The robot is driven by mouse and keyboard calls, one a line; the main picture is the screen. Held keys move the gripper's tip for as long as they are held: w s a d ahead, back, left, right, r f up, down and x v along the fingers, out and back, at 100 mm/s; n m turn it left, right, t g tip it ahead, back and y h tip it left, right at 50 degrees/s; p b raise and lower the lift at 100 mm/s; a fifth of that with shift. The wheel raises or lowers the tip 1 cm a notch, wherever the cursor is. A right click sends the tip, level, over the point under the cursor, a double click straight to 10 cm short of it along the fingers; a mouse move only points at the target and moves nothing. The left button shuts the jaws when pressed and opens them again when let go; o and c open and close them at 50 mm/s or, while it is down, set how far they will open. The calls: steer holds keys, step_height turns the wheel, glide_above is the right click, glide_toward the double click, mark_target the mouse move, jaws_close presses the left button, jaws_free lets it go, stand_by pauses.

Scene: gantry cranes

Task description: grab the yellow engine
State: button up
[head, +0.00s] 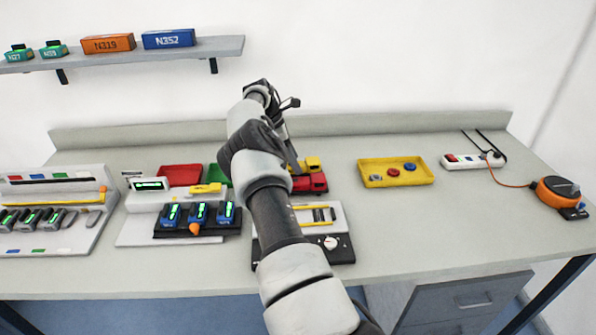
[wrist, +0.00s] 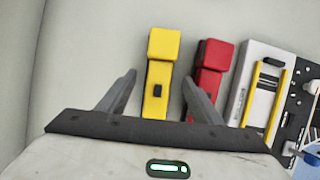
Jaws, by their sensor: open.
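The yellow engine (wrist: 158,85) lies on the bench in the wrist view, with a block-shaped cab at its far end and a small black piece on its body. My gripper (wrist: 160,87) is open, with one finger on each side of the yellow engine. I cannot tell whether the fingers touch it. In the head view a part of the yellow engine (head: 313,163) shows just behind the red engine (head: 311,184), and my arm hides the rest. The red engine also shows in the wrist view (wrist: 212,68), just right of my right finger.
A white and black panel (head: 330,215) with yellow bars stands in front of the engines. A yellow tray (head: 375,182) with round buttons is to the right. Red and green bins (head: 180,174) and a device with blue units are left. The bench between the tray and power strip is clear.

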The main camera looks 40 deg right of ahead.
steer(key=x, duration=0.3)
steer(key=shift+d+f, duration=0.15)
steer(key=shift+d, duration=0.05)
steer(key=shift+c, duration=0.2)
